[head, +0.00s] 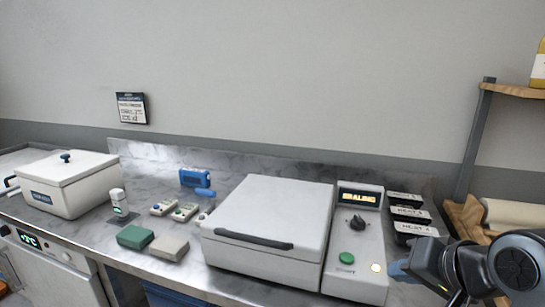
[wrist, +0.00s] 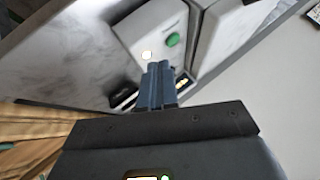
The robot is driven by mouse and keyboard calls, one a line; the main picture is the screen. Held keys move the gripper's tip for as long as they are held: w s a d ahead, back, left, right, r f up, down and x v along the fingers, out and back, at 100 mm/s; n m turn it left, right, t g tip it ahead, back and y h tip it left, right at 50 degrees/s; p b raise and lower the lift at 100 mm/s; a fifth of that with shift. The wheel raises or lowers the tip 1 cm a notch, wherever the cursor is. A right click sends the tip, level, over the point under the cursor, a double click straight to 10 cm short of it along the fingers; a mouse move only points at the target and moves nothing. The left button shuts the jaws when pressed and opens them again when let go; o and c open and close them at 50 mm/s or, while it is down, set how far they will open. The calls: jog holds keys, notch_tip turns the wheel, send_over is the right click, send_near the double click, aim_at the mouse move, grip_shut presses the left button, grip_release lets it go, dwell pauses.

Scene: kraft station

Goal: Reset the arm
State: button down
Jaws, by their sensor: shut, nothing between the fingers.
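My gripper (head: 399,269) is at the lower right of the head view, just right of the control panel's front part. In the wrist view its fingers (wrist: 158,75) are together and empty, in front of the panel. The control panel (head: 350,275) has a lit display (head: 360,198), a dark knob (head: 357,222), a green button (head: 347,258) and a small glowing light (head: 375,267). In the wrist view the green button (wrist: 173,40) and glowing light (wrist: 147,54) lie beyond the fingertips. I cannot tell whether the fingers touch the panel.
A grey lidded machine (head: 275,205) with a dark handle stands left of the panel, closed. Several labelled black trays (head: 410,213) sit behind my gripper. A white lidded box (head: 65,185), green block (head: 135,237) and grey block (head: 169,247) are left. A wooden shelf (head: 515,91) stands at right.

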jog(key=s+a+f+t+h, duration=0.1)
jog(key=s+a+f+t, duration=0.1)
jog(key=s+f, duration=0.65)
jog(key=s+a+f+t+h, duration=0.15)
jog(key=s+f, duration=0.35)
jog(key=s, duration=0.7)
jog(key=s+d+r+n+t, duration=0.1)
jog(key=s+r+n, duration=0.1)
jog(key=s, duration=0.8)
jog(key=s+d+r+n+t, duration=0.1)
jog(key=s+r, duration=0.4)
jog(key=s, duration=0.5)
jog(key=shift+d+n, duration=0.65)
jog(key=shift+n, duration=0.55)
jog(key=shift+t, duration=0.25)
